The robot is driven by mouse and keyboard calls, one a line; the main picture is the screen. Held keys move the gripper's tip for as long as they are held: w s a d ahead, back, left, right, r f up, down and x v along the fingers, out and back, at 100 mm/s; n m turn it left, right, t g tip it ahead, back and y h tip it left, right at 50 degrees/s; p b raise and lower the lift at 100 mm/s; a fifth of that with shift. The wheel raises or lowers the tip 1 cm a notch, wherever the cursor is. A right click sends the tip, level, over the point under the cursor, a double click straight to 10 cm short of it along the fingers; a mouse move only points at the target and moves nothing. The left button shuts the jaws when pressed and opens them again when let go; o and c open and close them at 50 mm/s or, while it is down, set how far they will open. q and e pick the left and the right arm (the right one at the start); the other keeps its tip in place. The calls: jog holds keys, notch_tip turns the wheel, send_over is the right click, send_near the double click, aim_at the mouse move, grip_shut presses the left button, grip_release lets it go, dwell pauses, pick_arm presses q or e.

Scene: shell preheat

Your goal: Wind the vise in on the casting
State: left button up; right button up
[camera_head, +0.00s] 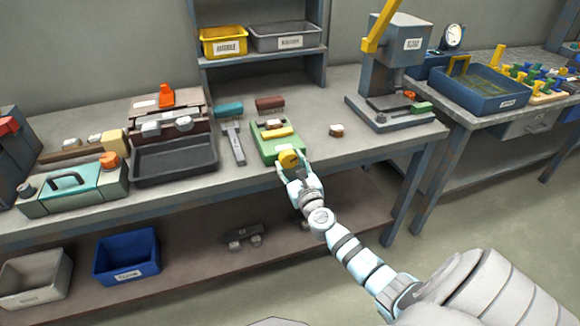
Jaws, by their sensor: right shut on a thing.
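The green vise (262,146) sits on the bench near its front edge. A yellow piece (278,132) shows on the vise between its jaws, with a small grey part behind it; I cannot tell which of these is the casting. The vise's yellow round handle (289,158) faces the front edge. My right gripper (291,169) comes in from the lower right and is shut on this handle. The fingers hide part of the handle. My left gripper is not in view.
A caliper-like tool (233,143) lies left of the vise, with a dark tray (174,165) further left. A teal toolbox (75,190) stands at the left front. A small brown part (336,130) and a press (396,75) are to the right. Bench between them is clear.

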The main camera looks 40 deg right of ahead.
jog(key=m, duration=0.2)
jog(key=shift+f+m, duration=0.15)
jog(key=shift+m, duration=0.25)
jog(key=shift+a+b, duration=0.1)
jog(key=shift+b, duration=0.2)
jog(key=shift+s+f+m, duration=0.1)
jog(key=shift+f+m, duration=0.1)
jog(key=shift+m, duration=0.1)
jog(key=o, duration=1.2)
jog(key=shift+r, duration=0.15)
jog(key=shift+c, duration=0.2)
jog(key=v, duration=1.2)
